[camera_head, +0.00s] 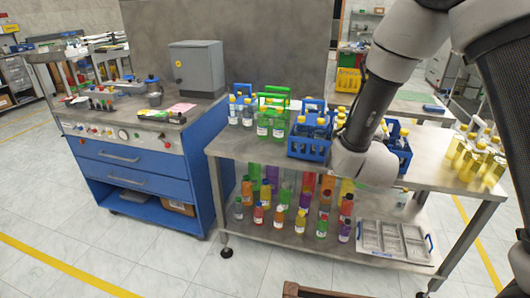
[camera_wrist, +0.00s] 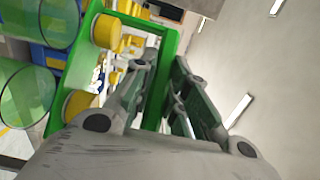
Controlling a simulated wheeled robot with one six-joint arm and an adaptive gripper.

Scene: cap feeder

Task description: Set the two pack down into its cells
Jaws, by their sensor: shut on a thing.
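In the wrist view my gripper (camera_wrist: 166,72) is shut on a green carrier (camera_wrist: 170,42), with its flat green panel between the fingers. Clear green bottles (camera_wrist: 25,95) with yellow caps (camera_wrist: 106,32) sit beside this panel at the left. The picture is turned, so the caps point to the right. The carrier's underside is out of view. In the head view my arm hides the gripper and the carrier it holds. Another green carrier with yellow-capped bottles (camera_head: 264,128) shows on the steel table (camera_head: 240,150). I cannot tell which cells are the pack's.
Blue carriers with bottles (camera_head: 309,150) stand on the table left of my arm, and another blue carrier (camera_head: 402,160) stands right of it. Loose yellow-capped bottles (camera_head: 470,160) fill the right end. The lower shelf holds coloured bottles (camera_head: 300,222) and a grey compartment tray (camera_head: 395,262).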

